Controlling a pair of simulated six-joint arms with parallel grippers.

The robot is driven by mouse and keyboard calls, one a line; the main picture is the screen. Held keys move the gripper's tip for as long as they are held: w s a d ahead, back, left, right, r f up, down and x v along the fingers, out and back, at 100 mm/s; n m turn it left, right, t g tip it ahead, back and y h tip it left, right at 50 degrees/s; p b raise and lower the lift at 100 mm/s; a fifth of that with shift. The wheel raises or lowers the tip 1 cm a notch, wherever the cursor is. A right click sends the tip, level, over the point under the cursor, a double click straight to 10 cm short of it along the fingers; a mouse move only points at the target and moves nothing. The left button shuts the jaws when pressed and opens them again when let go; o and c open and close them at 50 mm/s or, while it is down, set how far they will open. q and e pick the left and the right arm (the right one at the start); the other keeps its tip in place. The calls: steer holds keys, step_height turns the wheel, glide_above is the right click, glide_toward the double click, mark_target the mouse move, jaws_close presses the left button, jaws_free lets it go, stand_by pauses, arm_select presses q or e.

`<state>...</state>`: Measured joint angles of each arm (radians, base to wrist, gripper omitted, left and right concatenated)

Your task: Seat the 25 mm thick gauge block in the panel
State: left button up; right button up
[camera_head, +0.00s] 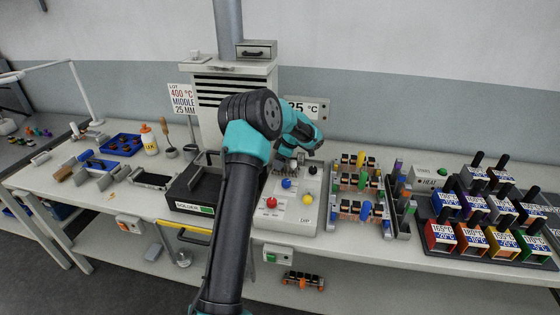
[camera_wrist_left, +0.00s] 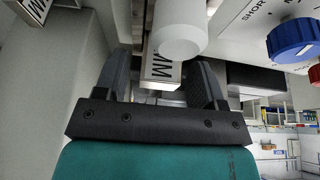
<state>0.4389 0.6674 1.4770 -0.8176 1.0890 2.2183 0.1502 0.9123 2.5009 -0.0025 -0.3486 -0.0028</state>
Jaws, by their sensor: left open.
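My left gripper (camera_wrist_left: 160,88) is open in the left wrist view. A pale block lettered "MM" (camera_wrist_left: 160,72) stands between its two dark fingers; the rest of its label is hidden, so its thickness cannot be read. A white cylinder (camera_wrist_left: 180,32) partly covers it. In the head view my left gripper (camera_head: 300,162) is over the back of the grey console panel (camera_head: 290,222); its fingers are small and the block cannot be made out there. Whether the block sits in a slot cannot be told. My right gripper is not in view.
The console carries blue (camera_head: 287,184), red (camera_head: 271,203) and yellow (camera_head: 307,200) knobs. A connector rack (camera_head: 360,185) stands close on the right, a black tray (camera_head: 195,190) on the left. A wall sign (camera_head: 182,99) reads "400 °C MIDDLE 25 MM".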

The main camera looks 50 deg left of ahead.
arm_select(q)
steer(key=v, duration=1.2)
steer(key=shift+r, duration=0.2)
